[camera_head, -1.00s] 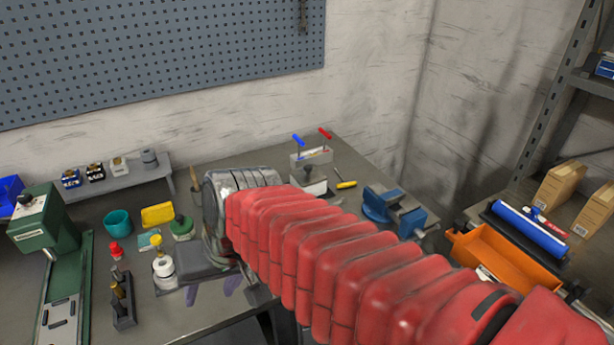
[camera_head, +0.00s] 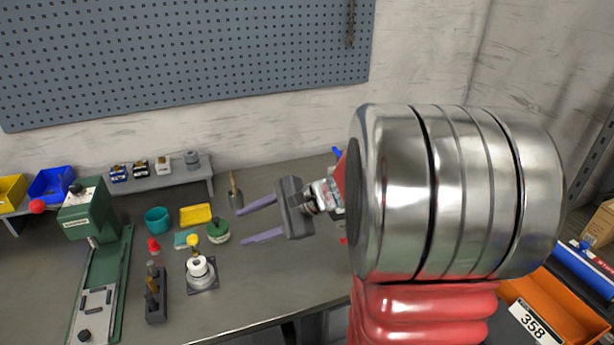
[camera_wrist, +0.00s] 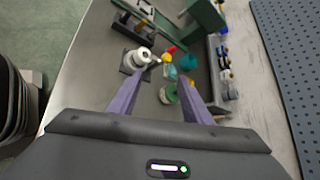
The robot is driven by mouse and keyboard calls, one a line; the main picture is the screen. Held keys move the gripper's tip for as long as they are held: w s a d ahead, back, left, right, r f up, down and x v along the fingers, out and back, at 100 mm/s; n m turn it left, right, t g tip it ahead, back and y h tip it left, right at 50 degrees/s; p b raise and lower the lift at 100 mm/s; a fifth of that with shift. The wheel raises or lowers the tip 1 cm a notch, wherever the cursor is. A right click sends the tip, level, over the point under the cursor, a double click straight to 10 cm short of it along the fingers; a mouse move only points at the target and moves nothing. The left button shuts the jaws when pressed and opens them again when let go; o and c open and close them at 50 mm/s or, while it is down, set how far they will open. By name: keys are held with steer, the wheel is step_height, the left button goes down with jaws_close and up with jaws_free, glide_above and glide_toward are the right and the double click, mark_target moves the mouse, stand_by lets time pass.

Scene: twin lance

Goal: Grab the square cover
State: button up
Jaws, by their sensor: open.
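My gripper (camera_head: 241,223) is open and empty above the bench, its two purple fingers pointing left in the head view. No piece is clearly marked as the square cover. A white round piece on a dark square plate (camera_head: 203,287) stands left of and nearer than the fingertips; in the wrist view the plate (camera_wrist: 127,68) lies beyond the left finger. A green round pot (camera_head: 217,232) sits just beyond the fingertips. In the wrist view the pot (camera_wrist: 168,94) shows between the fingers. A yellow rectangular block (camera_head: 196,214) and a flat teal square (camera_head: 185,239) lie behind.
A green press (camera_head: 93,225) and a dark holder with upright pieces (camera_head: 154,296) stand to the left. A teal cup (camera_head: 157,220) and a red knob (camera_head: 153,245) are near. A grey shelf (camera_head: 185,181) runs along the wall. The front bench is clear right of the square plate.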

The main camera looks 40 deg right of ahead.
steer(key=w+d+f+m+t+h, duration=0.25)
steer(key=d+m, duration=0.25)
steer(key=d, duration=0.5)
steer(key=w+d+f+m+t+h, duration=0.15)
steer(key=d+m+t, duration=0.3)
steer(key=d, duration=0.55)
steer(key=s+d+f+m+h, duration=0.1)
steer(key=d+m+h, duration=0.1)
steer(key=d, duration=0.4)
steer(key=s+d+f+m+t+h, duration=0.1)
steer(key=s+d+f+m+h, duration=0.1)
steer(key=d+m, duration=0.2)
steer(key=s+d+f+m+t+h, duration=0.1)
steer(key=s+d+f+m+h, duration=0.1)
steer(key=d, duration=0.5)
steer(key=shift+d+m, duration=0.4)
steer(key=shift+m, duration=0.05)
steer(key=shift+w, duration=0.1)
steer(key=shift+w+d+f, duration=0.1)
steer(key=shift+w+d, duration=0.05)
steer(key=shift+w, duration=1.25)
steer(key=shift+w+d+f, duration=0.1)
steer(key=shift+w+d, duration=0.05)
steer(key=shift+w, duration=1.3)
steer(key=shift+w+d+f, duration=0.1)
steer(key=shift+w+d, duration=0.05)
steer(key=shift+w, duration=1.25)
